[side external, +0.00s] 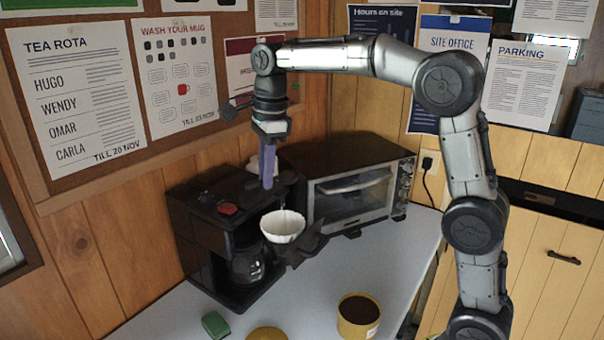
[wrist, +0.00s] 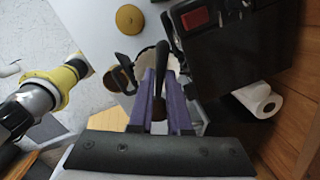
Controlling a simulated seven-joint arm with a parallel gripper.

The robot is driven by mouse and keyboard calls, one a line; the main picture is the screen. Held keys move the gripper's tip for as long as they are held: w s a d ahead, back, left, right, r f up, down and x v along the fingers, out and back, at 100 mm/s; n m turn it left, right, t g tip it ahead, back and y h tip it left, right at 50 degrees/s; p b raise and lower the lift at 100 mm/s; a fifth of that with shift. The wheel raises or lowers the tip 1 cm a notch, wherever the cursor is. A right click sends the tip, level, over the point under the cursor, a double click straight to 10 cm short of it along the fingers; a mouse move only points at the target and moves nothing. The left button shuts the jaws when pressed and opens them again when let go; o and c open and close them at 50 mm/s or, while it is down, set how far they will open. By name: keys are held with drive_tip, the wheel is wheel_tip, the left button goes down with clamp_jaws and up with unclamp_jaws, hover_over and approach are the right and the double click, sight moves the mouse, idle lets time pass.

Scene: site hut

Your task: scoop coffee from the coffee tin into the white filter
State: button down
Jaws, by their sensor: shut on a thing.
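The white filter (side external: 284,228) sits open side up at the front of the black coffee maker. In the wrist view, part of the white filter (wrist: 146,64) shows behind my fingers. My gripper (side external: 268,183), with purple fingers, points down just above the filter. It is shut on the dark scoop (wrist: 168,38), which shows as a long dark shape between the fingers. The yellow coffee tin (side external: 358,330) stands open on the counter at the front right, with dark coffee inside.
The coffee maker (side external: 205,228) with its glass jug stands behind and left of the filter. A toaster oven (side external: 350,190) is behind it. A yellow lid (side external: 267,334) and a green object (side external: 215,324) lie at the front. The counter (side external: 400,250) is clear at the right.

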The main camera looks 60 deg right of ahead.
sight(260, 184)
drive_tip(key=f, duration=0.1)
drive_tip(key=w+f, duration=0.1)
drive_tip(key=f, duration=0.2)
drive_tip(key=shift+w+a+f, duration=0.15)
drive_tip(key=shift+a+f, duration=0.1)
drive_tip(key=shift+a, duration=0.15)
drive_tip(key=shift+f, duration=0.4)
drive_tip(key=t, duration=0.1)
drive_tip(key=m+t, duration=0.1)
drive_tip(key=shift+s+d+f+t, duration=0.1)
drive_tip(key=shift+s+d+t, duration=0.1)
drive_tip(key=shift+s+t, duration=0.2)
drive_tip(key=t, duration=0.3)
drive_tip(key=shift+s+d+f+m+t+y, duration=0.1)
drive_tip(key=shift+s+f+m+t+y, duration=0.1)
drive_tip(key=shift+s+m+t+y, duration=0.2)
drive_tip(key=t, duration=0.1)
drive_tip(key=m+t, duration=0.1)
drive_tip(key=shift+s+d+r+t, duration=0.15)
drive_tip(key=shift+r+t, duration=0.2)
drive_tip(key=shift+t, duration=0.05)
drive_tip(key=shift+s+d+m+t+h, duration=0.15)
drive_tip(key=shift+m+t+h, duration=0.25)
drive_tip(key=shift+m+t, duration=0.25)
